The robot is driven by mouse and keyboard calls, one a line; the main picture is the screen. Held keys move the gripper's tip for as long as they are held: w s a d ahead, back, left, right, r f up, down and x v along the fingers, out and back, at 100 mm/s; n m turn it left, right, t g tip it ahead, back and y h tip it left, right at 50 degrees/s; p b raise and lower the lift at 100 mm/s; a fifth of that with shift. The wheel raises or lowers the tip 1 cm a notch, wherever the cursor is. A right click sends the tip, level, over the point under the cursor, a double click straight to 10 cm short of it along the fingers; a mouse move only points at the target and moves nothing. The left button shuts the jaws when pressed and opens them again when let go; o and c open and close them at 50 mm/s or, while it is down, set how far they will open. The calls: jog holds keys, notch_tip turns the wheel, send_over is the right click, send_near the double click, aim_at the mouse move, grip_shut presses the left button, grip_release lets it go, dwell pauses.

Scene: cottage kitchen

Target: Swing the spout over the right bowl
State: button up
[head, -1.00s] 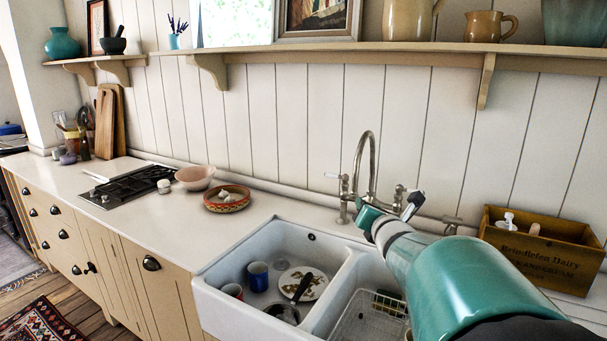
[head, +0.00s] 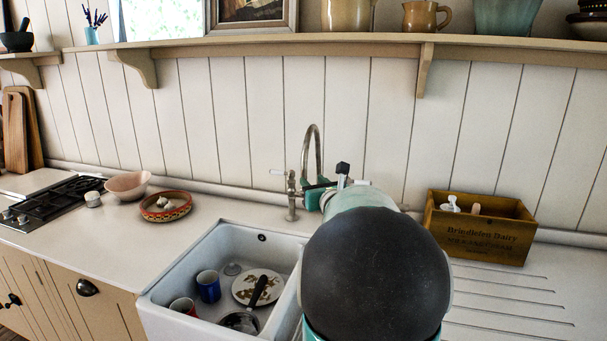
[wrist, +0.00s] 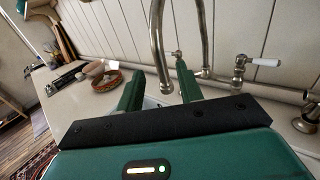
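The tall metal spout (head: 313,150) arches up behind the sink in the head view. In the wrist view the spout (wrist: 157,45) curves down, and its outlet end shows between my gripper's two green fingers (wrist: 160,90). The fingers are apart with a gap around the outlet. I cannot tell whether either finger touches it. In the head view my gripper (head: 318,195) is at the tap, mostly hidden by my own arm. The left bowl (head: 225,250) is in plain view. My arm covers the right bowl.
The left bowl holds a blue mug (head: 208,286), a red mug, a plate (head: 248,285) and a pan. A wooden crate (head: 480,232) stands right of my arm. A white-handled tap lever (wrist: 262,62) is right of the spout. A shelf (head: 350,40) runs above.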

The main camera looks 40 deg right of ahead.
aim_at(305, 175)
jog(key=x, duration=0.7)
jog(key=shift+w+f, duration=0.1)
jog(key=shift+w, duration=0.1)
jog(key=shift+c, duration=0.3)
grip_shut()
